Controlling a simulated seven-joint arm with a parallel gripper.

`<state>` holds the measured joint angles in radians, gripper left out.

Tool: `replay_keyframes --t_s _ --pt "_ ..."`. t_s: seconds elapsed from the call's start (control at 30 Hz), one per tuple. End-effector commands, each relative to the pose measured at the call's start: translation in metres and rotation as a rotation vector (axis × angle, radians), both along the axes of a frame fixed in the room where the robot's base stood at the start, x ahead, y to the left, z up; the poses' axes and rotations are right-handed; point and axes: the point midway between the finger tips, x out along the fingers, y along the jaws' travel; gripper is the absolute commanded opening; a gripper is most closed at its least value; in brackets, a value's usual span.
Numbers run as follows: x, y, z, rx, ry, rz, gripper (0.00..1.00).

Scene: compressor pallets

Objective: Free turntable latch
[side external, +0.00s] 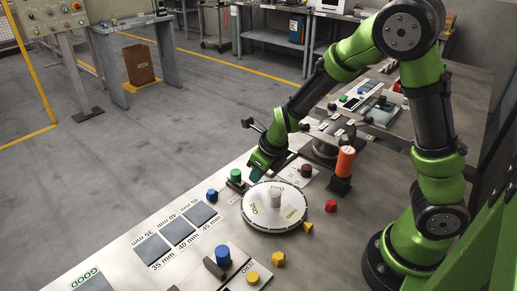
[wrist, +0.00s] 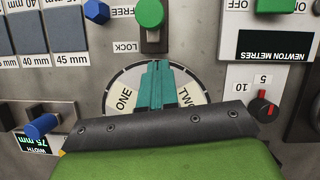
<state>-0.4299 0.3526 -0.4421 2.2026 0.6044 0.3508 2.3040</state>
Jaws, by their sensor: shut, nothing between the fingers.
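The turntable (side external: 270,222) is a round white disc with a pale upright cylinder on it and labels around the face; ONE is readable. In the wrist view the disc (wrist: 124,76) is partly hidden by my gripper. The latch is a green knob (wrist: 149,12) on a grey slotted plate marked FREE and LOCK. The knob stands at the FREE end, beside that word. It also shows in the side view (side external: 236,175). My gripper (wrist: 160,68) has its teal fingers shut and empty, over the disc's edge, apart from the knob. In the side view my gripper (side external: 257,173) is just right of the latch.
A red-and-black dial (wrist: 263,108), a blue knob (wrist: 42,126) and a newton-metres display (wrist: 277,45) surround the disc. An orange cylinder (side external: 345,160) stands upright behind it. A red piece (side external: 331,205) and yellow pieces (side external: 278,259) lie nearby.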

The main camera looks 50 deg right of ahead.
Motion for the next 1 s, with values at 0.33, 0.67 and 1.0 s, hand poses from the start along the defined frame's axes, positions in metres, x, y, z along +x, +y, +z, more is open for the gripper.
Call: replay_keyframes --t_s 0.33,0.67,1.0 --pt "-0.021 -0.001 0.064 0.004 -0.007 0.006 0.0" --pt "-0.032 -0.005 0.091 0.001 -0.004 0.001 0.0" --pt "-0.033 -0.006 0.093 0.0 -0.003 0.0 0.0"
